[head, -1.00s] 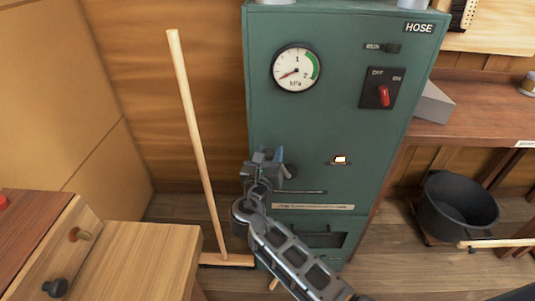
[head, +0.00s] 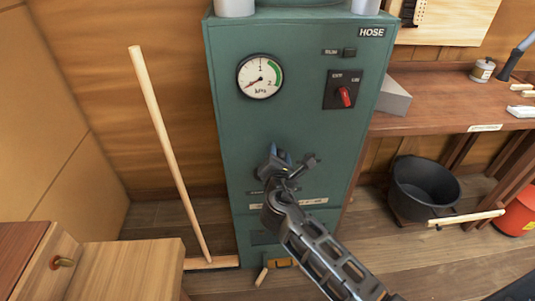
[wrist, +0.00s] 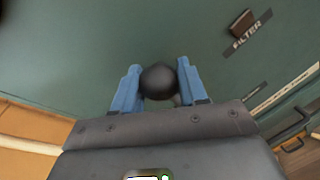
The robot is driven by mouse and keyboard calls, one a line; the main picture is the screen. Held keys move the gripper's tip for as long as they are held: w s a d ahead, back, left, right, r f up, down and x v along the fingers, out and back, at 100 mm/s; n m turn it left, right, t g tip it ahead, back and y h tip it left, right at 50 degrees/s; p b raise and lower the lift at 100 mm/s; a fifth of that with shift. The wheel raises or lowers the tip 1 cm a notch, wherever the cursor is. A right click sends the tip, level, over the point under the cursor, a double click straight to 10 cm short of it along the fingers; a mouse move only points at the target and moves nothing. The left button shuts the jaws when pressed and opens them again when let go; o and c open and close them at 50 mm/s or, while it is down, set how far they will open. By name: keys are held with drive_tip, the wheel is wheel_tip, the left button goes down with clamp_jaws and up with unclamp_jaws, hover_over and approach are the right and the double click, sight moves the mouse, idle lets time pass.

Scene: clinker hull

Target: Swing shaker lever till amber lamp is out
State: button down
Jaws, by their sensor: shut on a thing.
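The green cabinet (head: 228,130) stands ahead of me, with a HOSE label at its top right. My gripper (head: 279,157) is at the middle of its front. In the wrist view its two blue fingers (wrist: 158,80) are shut on a black ball knob (wrist: 158,82), which I take for the shaker lever's end. The lever's shaft is mostly hidden. A small lamp window (wrist: 241,22) above the FILTER label looks dark brown and unlit in the wrist view. In the head view my gripper covers that spot.
A round kPa gauge (head: 260,76) has its needle at the low end. A wooden pole (head: 170,150) stands at the left. A black tub (head: 424,186) and a workbench (head: 440,120) are at the right.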

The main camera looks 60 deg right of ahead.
drive_tip(key=shift+s+d+f+m, duration=0.65)
drive_tip(key=shift+s+m, duration=0.2)
drive_tip(key=shift+m, duration=0.05)
drive_tip(key=shift+s+f, duration=0.1)
drive_tip(key=c, duration=0.6)
unclamp_jaws()
drive_tip(key=shift+c, duration=0.2)
drive_tip(key=b+v, duration=0.1)
drive_tip(key=v, duration=0.6)
drive_tip(key=shift+s+a+r, duration=0.2)
drive_tip(key=shift+a+r, duration=0.05)
drive_tip(key=shift+a, duration=0.05)
